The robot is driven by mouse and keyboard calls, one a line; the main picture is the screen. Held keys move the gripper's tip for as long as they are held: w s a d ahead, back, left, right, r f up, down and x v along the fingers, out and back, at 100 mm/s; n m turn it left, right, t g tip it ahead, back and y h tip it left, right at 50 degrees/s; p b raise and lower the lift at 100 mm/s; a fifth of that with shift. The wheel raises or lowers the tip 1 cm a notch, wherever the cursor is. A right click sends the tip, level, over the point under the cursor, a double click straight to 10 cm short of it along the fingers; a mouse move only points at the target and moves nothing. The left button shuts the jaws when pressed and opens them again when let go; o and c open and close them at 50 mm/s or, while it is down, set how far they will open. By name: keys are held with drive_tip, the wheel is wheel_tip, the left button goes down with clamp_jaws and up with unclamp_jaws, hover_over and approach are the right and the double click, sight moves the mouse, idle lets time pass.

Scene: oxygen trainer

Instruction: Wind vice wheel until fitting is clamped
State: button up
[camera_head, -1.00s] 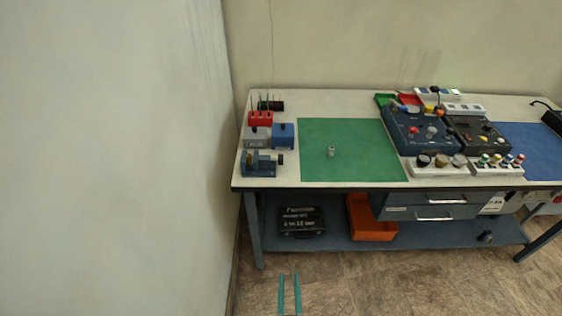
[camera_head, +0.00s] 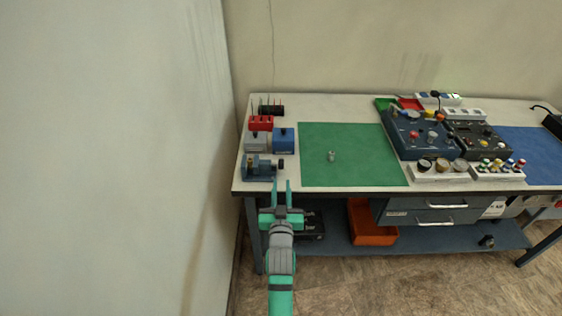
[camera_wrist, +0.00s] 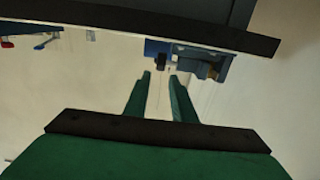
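The small blue vice (camera_head: 257,169) stands at the front left of the bench, with its dark wheel (camera_head: 281,164) on its right side. In the wrist view the vice (camera_wrist: 208,64) and wheel (camera_wrist: 162,64) show near the bench edge. A small metal fitting (camera_head: 332,156) stands on the green mat, apart from the vice. I cannot tell whether the vice jaws hold anything. My gripper (camera_head: 281,186) is open and empty at the bench's front edge, just in front of the wheel. In the wrist view its fingertips (camera_wrist: 159,77) are apart, near the wheel.
Blue (camera_head: 283,142) and grey (camera_head: 255,143) boxes and a red holder (camera_head: 261,123) stand behind the vice. The green mat (camera_head: 360,135) is mostly clear. Control panels (camera_head: 420,140) stand to the right. A wall (camera_head: 120,160) rises close on the left.

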sight(281, 164)
drive_tip(key=w, duration=0.8)
drive_tip(key=w+r, duration=0.1)
drive_tip(key=w, duration=0.3)
drive_tip(key=shift+a, duration=0.1)
clamp_jaws()
